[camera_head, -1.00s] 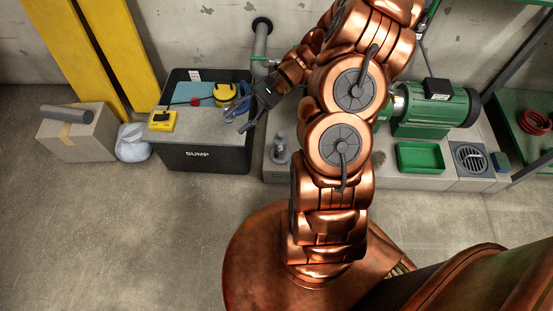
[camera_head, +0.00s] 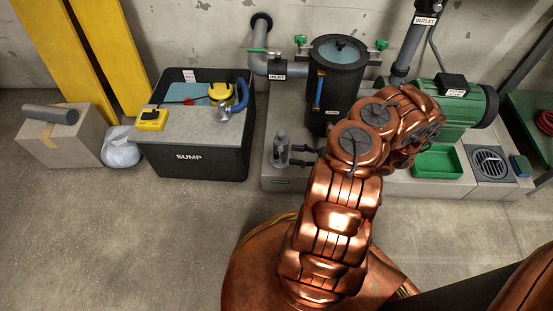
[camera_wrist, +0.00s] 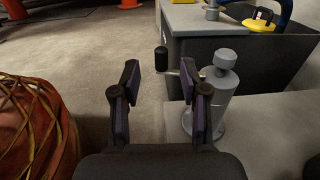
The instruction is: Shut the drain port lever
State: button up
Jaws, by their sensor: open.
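The drain port (camera_head: 281,150) is a grey upright fitting with a round cap, standing at the front left of the low plinth. It also shows in the wrist view (camera_wrist: 216,98), right of my gripper. Its lever (camera_wrist: 161,59) has a black grip on a thin metal rod that reaches left from the fitting. My gripper (camera_wrist: 159,82) is open and empty; the black grip appears between its fingertips in the picture. I cannot tell whether they touch it. In the head view my gripper (camera_head: 302,155) is just right of the drain port, partly hidden by my arm.
The dark filter housing (camera_head: 338,80) rises behind my arm. A green tray (camera_head: 437,163) lies right. Front floor is clear.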

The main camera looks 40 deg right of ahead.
aim_at(276, 155)
jog(key=shift+f+b+x, duration=0.25)
jog(key=shift+b+x, duration=0.25)
jog(key=shift+x, duration=0.7)
jog(key=shift+f+b+x, duration=0.2)
jog(key=shift+b+x, duration=0.25)
jog(key=shift+x, duration=0.75)
jog(key=shift+f+b+x, duration=0.25)
jog(key=shift+b+x, duration=0.25)
jog(key=shift+x, duration=0.65)
grip_shut()
